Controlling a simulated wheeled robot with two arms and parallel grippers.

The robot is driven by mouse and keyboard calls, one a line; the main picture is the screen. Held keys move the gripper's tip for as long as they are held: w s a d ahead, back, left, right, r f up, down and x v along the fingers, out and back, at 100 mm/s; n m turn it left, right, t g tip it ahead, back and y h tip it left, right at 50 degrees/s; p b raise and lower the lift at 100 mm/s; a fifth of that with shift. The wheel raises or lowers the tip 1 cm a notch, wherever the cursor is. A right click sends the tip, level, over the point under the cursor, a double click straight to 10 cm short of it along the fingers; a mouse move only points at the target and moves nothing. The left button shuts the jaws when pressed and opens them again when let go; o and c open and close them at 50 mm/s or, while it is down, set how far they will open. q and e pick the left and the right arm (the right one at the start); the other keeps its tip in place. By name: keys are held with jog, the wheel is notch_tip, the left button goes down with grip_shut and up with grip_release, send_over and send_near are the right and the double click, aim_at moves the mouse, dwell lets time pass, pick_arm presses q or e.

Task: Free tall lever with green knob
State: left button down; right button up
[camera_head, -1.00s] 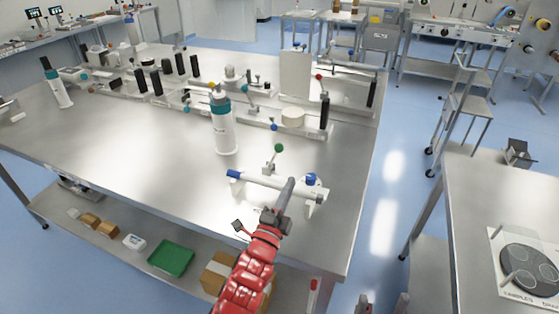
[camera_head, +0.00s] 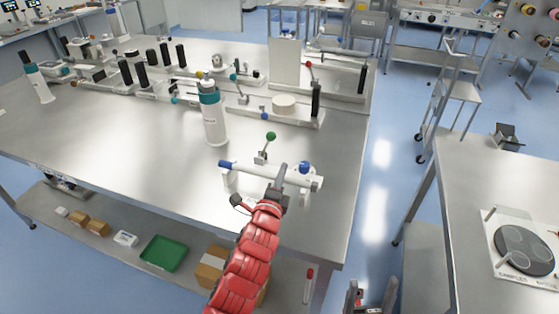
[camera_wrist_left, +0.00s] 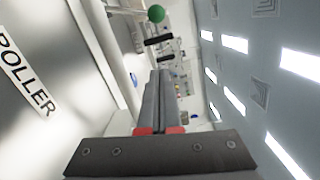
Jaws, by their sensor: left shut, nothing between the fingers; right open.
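The tall lever's green knob (camera_head: 271,136) stands on a short grey stem at the back of a white roller fixture (camera_head: 245,175) near the table's front right corner. The green knob (camera_wrist_left: 156,13) also shows at the top of the left wrist view, beyond my fingertips and apart from them. My left gripper (camera_head: 282,172) is shut and empty, over the roller fixture and in front of the lever, hiding part of the fixture. Its closed fingers (camera_wrist_left: 160,85) show in the left wrist view. My right gripper (camera_head: 369,298) is open and empty at the bottom edge, away from the table.
A white bottle with a teal collar (camera_head: 214,120) stands left of the lever. Several fixtures with black handles and small coloured knobs line the back of the steel table (camera_head: 110,125). A blue knob (camera_head: 305,167) sits at the fixture's right end. Bare tabletop lies left of the fixture.

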aim_at(266, 145)
pick_arm(q)
jog(key=w+a+p, duration=0.1)
jog(key=w+p, duration=0.3)
jog(key=w, duration=0.6)
jog(key=shift+w+a+r, duration=0.15)
jog(key=shift+w+r, duration=0.1)
jog(key=shift+r, duration=0.15)
jog(key=shift+w+a+r+n, duration=0.1)
jog(key=shift+a+r+n, duration=0.15)
jog(key=shift+n, duration=0.15)
